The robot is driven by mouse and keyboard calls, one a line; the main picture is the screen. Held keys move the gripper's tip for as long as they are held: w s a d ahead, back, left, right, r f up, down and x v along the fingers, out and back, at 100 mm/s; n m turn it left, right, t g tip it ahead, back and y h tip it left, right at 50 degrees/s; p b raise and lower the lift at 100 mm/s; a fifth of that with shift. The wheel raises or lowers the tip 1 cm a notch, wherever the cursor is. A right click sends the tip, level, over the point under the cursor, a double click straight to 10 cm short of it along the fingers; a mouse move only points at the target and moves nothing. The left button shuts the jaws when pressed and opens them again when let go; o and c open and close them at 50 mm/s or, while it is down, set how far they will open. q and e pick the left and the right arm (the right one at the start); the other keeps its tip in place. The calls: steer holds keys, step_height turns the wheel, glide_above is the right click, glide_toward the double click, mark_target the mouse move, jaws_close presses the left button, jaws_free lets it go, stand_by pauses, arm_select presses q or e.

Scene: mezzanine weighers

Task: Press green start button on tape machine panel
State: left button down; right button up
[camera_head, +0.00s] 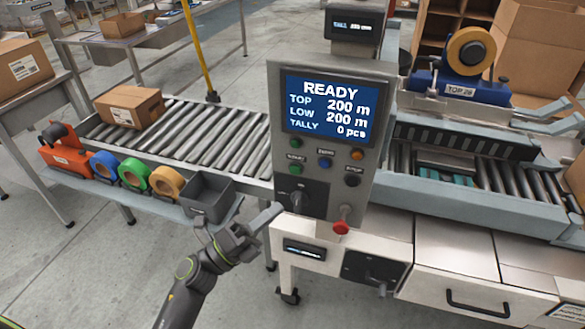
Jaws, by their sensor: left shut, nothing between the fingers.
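The tape machine panel (268,100) is a grey upright box with a blue screen (326,107) that reads READY, TOP 200 m, LOW 200 m, TALLY 0 pcs. Two green buttons sit in its left column, an upper green button (296,143) and a lower green button (295,170). Their small labels are too blurred to read surely. My left gripper (272,212) is shut and empty, left of the panel's lower edge and below the green buttons. It appears apart from the panel. My right gripper is out of view.
A grey bin (208,200) and tape rolls (134,174) stand left. A carton (130,107) sits on the roller conveyor (215,138).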

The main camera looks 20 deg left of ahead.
arm_select(q)
steer(key=b, duration=0.2)
glide_toward(295, 170)
steer(key=w+d+r, duration=0.2)
steer(key=d+r, duration=0.1)
steer(key=d, duration=0.2)
steer(key=shift+w, duration=0.25)
steer(key=shift+r, duration=0.15)
stand_by(0.3)
steer(key=shift+w, duration=0.1)
stand_by(1.2)
steer(key=shift+w, duration=0.35)
steer(key=shift+w+b, duration=0.3)
steer(key=shift+w, duration=0.1)
stand_by(0.6)
steer(key=shift+s, duration=0.15)
steer(key=shift+s+p, duration=0.35)
steer(key=shift+s, duration=0.4)
